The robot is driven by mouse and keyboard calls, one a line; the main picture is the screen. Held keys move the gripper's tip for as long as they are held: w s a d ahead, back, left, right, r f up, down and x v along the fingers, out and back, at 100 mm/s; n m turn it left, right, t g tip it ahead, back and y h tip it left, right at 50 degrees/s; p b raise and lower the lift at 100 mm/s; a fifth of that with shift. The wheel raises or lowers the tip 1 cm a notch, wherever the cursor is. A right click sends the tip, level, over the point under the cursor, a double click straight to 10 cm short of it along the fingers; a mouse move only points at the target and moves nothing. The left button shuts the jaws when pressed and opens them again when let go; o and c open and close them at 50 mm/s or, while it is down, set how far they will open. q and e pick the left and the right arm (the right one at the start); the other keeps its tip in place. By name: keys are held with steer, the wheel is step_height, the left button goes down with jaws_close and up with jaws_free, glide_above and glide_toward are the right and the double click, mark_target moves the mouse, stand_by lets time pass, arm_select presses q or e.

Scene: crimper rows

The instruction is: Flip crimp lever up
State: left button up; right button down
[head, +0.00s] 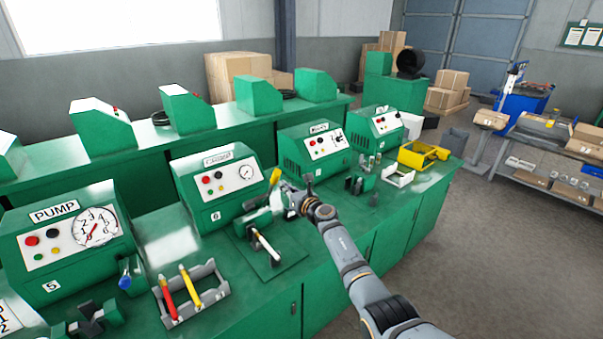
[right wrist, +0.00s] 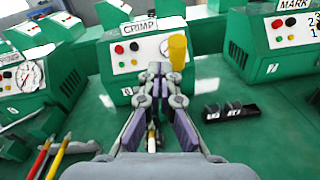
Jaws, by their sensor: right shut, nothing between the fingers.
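The crimp lever has a yellow handle (head: 274,178) that stands up, slightly tilted, above the green crimp tool (head: 254,222) on the bench. The handle also shows in the right wrist view (right wrist: 177,50), just right of my fingertips. The green crimp machine (head: 187,180), with a dial and buttons, stands behind the tool. My right gripper (head: 284,188) is shut and empty, close beside the lever on its right in the head view; I cannot tell whether they touch. In the wrist view the fingers (right wrist: 156,68) hide much of the tool. My left gripper is not in view.
A pump machine (head: 60,275) stands to the left. A grey rack (head: 218,291) with red and yellow pens is on the front bench. Small black blocks (right wrist: 231,112) lie right of my gripper. A yellow bin (head: 418,154) sits at the bench's far right.

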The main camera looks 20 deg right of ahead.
arm_select(q)
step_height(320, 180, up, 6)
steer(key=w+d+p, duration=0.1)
steer(key=p, duration=0.3)
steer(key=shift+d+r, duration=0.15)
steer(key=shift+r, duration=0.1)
arm_select(e)
steer(key=s+d+r, duration=0.4)
steer(key=s+r, duration=0.6)
steer(key=shift+d+r, duration=0.2)
steer(key=shift+r, duration=0.2)
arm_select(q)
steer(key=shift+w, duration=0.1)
arm_select(e)
steer(key=shift+a, duration=0.1)
